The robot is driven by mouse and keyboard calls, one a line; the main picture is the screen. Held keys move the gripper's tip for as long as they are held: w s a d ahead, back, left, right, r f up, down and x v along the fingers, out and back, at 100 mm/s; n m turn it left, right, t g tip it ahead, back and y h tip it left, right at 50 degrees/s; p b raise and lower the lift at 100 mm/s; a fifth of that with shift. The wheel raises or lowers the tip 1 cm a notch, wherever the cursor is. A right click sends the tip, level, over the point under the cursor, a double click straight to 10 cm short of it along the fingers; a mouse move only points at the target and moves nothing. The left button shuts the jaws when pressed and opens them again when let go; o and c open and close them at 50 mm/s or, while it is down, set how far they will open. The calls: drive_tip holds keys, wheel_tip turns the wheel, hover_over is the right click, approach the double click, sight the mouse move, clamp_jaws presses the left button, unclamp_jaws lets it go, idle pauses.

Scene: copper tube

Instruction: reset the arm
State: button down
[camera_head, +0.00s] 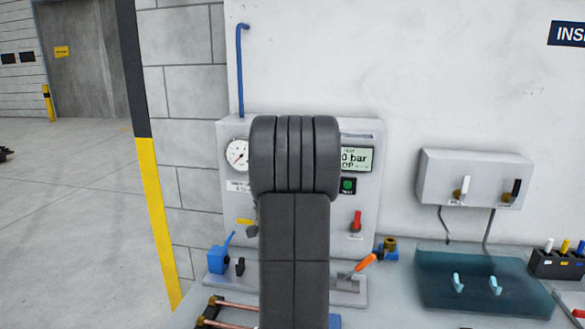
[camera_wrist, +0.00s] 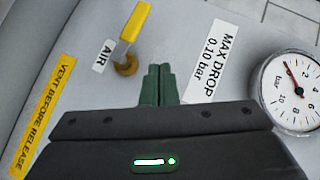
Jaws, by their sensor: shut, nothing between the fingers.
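My arm stands dark and upright in the middle of the head view and hides part of the grey test panel (camera_head: 370,205). In the wrist view my gripper (camera_wrist: 158,72) shows two green fingers close together, shut and empty. It is in front of the panel face, between the yellow-handled AIR valve (camera_wrist: 134,28) and the MAX DROP 0.10 bar label (camera_wrist: 208,62). I cannot tell how far the fingertips are from the panel. In the head view the gripper is hidden behind my arm.
A round gauge (camera_head: 238,154) and a display (camera_head: 357,159) are on the panel. A red lever (camera_head: 357,221), orange-handled tool (camera_head: 366,262), blue clamp (camera_head: 217,259) and copper tube (camera_head: 236,305) are around the bench. A teal mat (camera_head: 430,291) lies right. A grey box (camera_head: 475,179) is on the wall.

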drive_tip(key=shift+d+f+m+t+y+b, duration=0.2)
drive_tip(key=shift+d+m+t+y+b, duration=0.2)
drive_tip(key=shift+m+b, duration=0.1)
drive_tip(key=shift+a+r, duration=0.1)
idle(0.3)
